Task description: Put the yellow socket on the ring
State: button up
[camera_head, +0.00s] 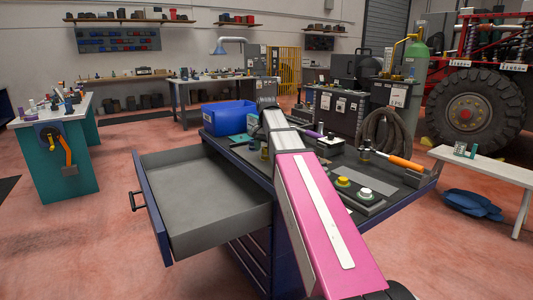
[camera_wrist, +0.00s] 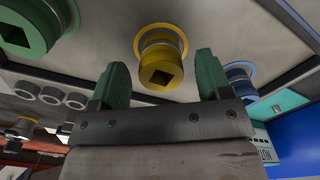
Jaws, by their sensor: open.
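In the wrist view the yellow socket (camera_wrist: 161,68) is at top centre, its square hole facing the camera and a silver band around its middle. A yellow ring (camera_wrist: 180,33) shows around its far end, against a grey surface; I cannot tell whether this ring is a separate thing. My gripper (camera_wrist: 160,82) is open, with one green finger on each side of the socket's near end. A gap shows between each finger and the socket, and the gripper holds nothing. In the head view my arm hides the gripper.
A green socket (camera_wrist: 28,32) is at upper left and a blue socket (camera_wrist: 241,84) at right. Several grey round pieces (camera_wrist: 50,96) lie at left. A blue bin (camera_head: 228,117) stands on the tool cart, whose drawer (camera_head: 200,195) is open and empty.

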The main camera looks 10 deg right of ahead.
notch_tip(320, 180, up, 10)
jog(key=shift+f, duration=0.15)
dwell(0.5)
